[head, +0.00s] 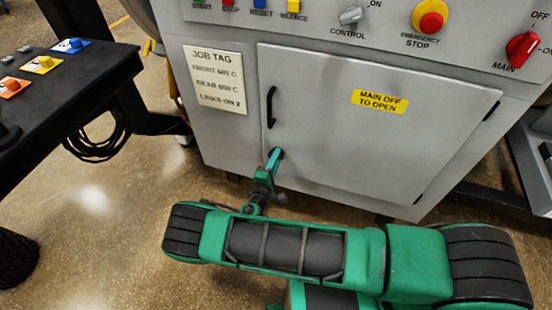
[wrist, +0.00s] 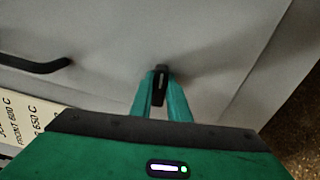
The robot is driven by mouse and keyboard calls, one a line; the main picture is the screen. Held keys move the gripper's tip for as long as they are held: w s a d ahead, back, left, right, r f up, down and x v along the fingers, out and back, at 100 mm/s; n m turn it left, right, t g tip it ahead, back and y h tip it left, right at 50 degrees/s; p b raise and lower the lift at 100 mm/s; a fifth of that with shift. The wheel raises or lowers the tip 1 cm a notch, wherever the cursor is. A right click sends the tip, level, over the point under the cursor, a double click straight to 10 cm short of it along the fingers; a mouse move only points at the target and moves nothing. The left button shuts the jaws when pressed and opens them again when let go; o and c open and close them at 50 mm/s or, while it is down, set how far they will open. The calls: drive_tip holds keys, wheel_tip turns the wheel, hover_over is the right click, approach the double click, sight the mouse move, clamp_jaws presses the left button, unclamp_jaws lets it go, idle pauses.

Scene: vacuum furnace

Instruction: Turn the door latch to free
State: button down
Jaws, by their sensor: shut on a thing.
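The grey cabinet door (head: 350,140) is closed flush in the front of the furnace cabinet; it fills much of the wrist view (wrist: 220,50). The door latch (wrist: 161,74) is a small dark knob on the door's left side, below the black door handle (head: 270,107). My gripper (head: 275,157) is at the latch, and in the wrist view its two green fingers (wrist: 161,88) are closed on both sides of it. The fingers hide most of the latch in the head view, and I cannot tell its exact turn angle.
A yellow "main off to open" label (head: 380,101) is on the door. The red main switch (head: 522,49) and the emergency stop (head: 430,17) are on the panel above. A job tag (head: 215,80) is left of the door. A dark bench (head: 60,90) stands at the left.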

drive_tip(key=shift+f, duration=0.1)
drive_tip(key=c, duration=1.7)
unclamp_jaws()
drive_tip(key=shift+s, duration=0.1)
drive_tip(key=v, duration=1)
drive_tip(key=shift+s+a, duration=0.2)
drive_tip(key=shift+s, duration=0.05)
